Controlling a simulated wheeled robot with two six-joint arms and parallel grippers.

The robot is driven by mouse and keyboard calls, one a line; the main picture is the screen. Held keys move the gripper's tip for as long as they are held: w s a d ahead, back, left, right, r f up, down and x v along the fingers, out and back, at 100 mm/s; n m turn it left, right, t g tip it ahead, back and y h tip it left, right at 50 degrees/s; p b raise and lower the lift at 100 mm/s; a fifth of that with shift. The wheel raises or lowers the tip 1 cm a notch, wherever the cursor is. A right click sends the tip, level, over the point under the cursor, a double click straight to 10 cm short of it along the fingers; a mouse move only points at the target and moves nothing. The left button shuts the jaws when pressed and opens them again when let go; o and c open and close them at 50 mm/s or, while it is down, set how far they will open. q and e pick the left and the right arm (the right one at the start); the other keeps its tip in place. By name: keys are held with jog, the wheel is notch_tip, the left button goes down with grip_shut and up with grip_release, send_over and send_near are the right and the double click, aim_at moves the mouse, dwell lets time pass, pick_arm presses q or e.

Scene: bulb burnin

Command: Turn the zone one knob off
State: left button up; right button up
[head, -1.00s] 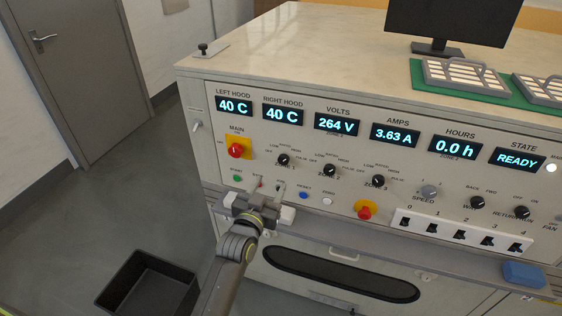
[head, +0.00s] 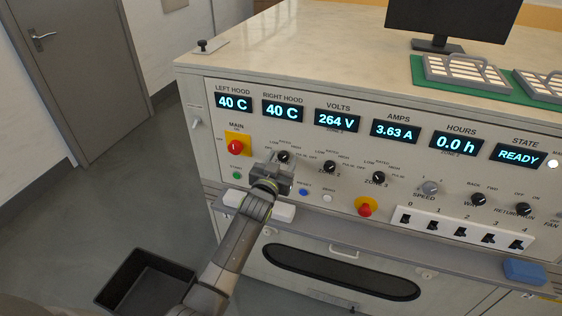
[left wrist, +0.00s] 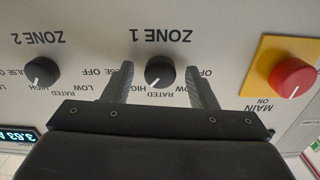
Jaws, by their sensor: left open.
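The zone one knob (left wrist: 160,72) is a round black dial with a white pointer mark. In the left wrist view, where the panel appears upside down, its mark points down and slightly left, near RATED and HIGH. The knob also shows in the head view (head: 283,157), just past my gripper. My left gripper (head: 273,168) is open in front of it. In the wrist view its two fingers (left wrist: 161,85) stand on either side of the knob, with gaps visible. My right gripper is not in view.
The zone two knob (left wrist: 41,72) is beside zone one. The red main switch (head: 236,147) on its yellow plate is on the other side. A red emergency button (head: 365,207), a white switch strip (head: 450,226) and a ledge (head: 390,251) lie lower. A black bin (head: 147,284) stands on the floor.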

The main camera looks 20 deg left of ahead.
pick_arm(q)
jog(key=c, duration=1)
